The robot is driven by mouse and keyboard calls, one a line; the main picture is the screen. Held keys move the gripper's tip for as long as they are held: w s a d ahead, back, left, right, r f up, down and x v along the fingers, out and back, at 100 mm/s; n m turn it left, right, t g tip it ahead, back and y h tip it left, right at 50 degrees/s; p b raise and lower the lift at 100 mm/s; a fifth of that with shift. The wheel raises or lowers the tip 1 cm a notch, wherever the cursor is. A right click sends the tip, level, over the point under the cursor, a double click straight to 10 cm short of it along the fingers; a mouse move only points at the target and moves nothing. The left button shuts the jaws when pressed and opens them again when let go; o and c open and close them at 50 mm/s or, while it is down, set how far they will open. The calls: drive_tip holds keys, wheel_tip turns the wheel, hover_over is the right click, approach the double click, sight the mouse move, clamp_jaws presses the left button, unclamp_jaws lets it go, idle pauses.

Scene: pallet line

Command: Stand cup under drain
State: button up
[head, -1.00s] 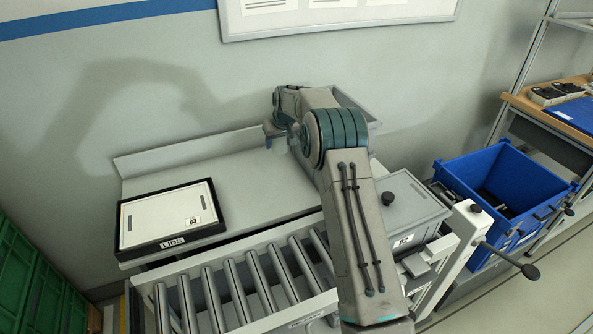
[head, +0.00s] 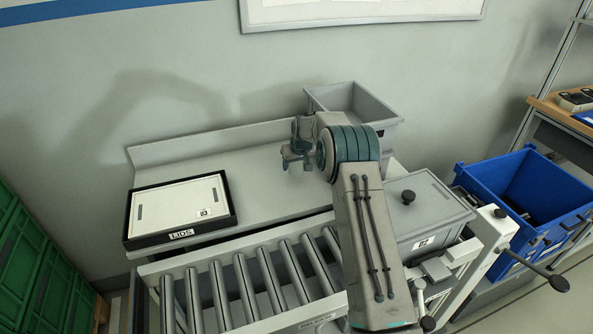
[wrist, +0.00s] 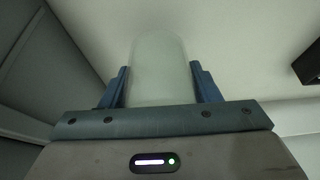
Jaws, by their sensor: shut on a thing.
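My gripper (wrist: 160,72) is shut on a pale, translucent cup (wrist: 161,58), whose sides lie between the two blue fingers in the wrist view. In the head view my gripper (head: 297,158) is over the back right part of the grey bench (head: 255,168), in front of the open grey bin. The cup cannot be made out clearly there. I cannot tell from these frames whether the cup touches the bench. No drain can be clearly identified; my arm hides part of the area between the bench and the lidded box.
An open grey bin (head: 384,128) stands at the back right. A lidded grey box (head: 428,238) with a black knob sits right of my arm. Rollers (head: 240,285) run in front. A black-rimmed LIDS tray (head: 136,243) is at left, a blue crate (head: 500,190) at right. The bench middle is clear.

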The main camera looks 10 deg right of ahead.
sight(296, 171)
drive_tip(key=shift+f, duration=1.95)
drive_tip(key=o, duration=1)
